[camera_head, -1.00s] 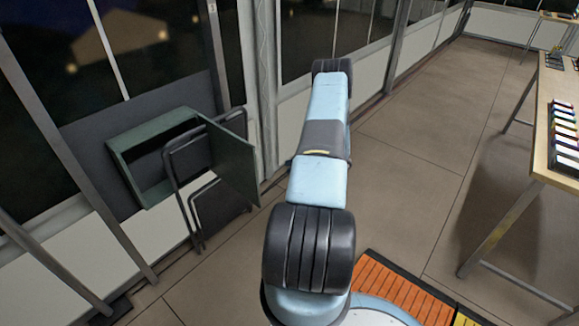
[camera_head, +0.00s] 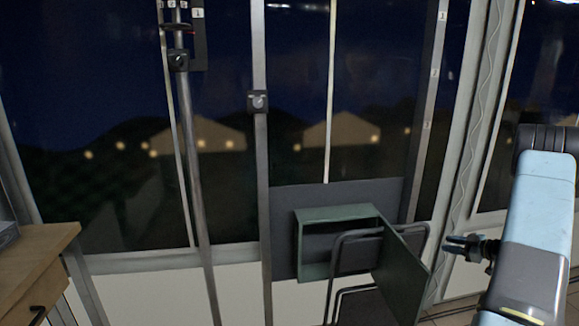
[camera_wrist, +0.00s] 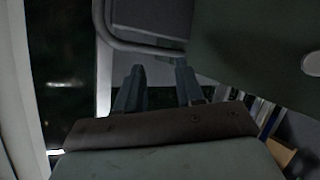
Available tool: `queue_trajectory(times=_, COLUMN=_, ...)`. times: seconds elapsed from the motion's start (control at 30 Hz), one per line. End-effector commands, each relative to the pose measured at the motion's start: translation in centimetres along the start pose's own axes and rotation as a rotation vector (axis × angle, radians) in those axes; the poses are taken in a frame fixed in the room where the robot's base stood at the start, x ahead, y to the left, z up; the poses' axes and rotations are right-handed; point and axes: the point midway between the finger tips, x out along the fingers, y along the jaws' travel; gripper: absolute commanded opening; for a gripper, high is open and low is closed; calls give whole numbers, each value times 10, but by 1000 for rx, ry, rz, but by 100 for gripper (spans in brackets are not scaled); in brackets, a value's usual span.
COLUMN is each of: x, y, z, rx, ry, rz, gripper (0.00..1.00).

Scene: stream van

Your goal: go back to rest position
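My gripper (camera_head: 458,246) shows in the head view at the right, just right of the open door of a green wall cabinet (camera_head: 318,270). My blue and grey arm fills the right edge. In the wrist view, the two dark fingers of my gripper (camera_wrist: 160,88) stand apart with nothing visible between them. I cannot tell how near the fingers are to the door.
The cabinet door (camera_head: 402,278) is swung open. A folding chair (camera_head: 338,290) stands against the cabinet. A wooden table (camera_head: 38,268) is at the lower left. Metal posts and dark windows line the wall.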

Motion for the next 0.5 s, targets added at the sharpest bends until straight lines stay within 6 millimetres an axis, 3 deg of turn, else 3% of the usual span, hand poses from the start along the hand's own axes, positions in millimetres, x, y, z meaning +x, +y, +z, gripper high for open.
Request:
queue_trajectory(times=0.03, x=4, y=11, z=-21, rx=-20, ry=-28, rz=31, gripper=37)
queue_trajectory(times=0.2, x=10, y=42, z=-76, rx=-57, ry=-126, rz=147, gripper=37)
queue_trajectory(times=0.5, x=5, y=72, z=-178, rx=-73, ry=-272, rz=342, gripper=37)
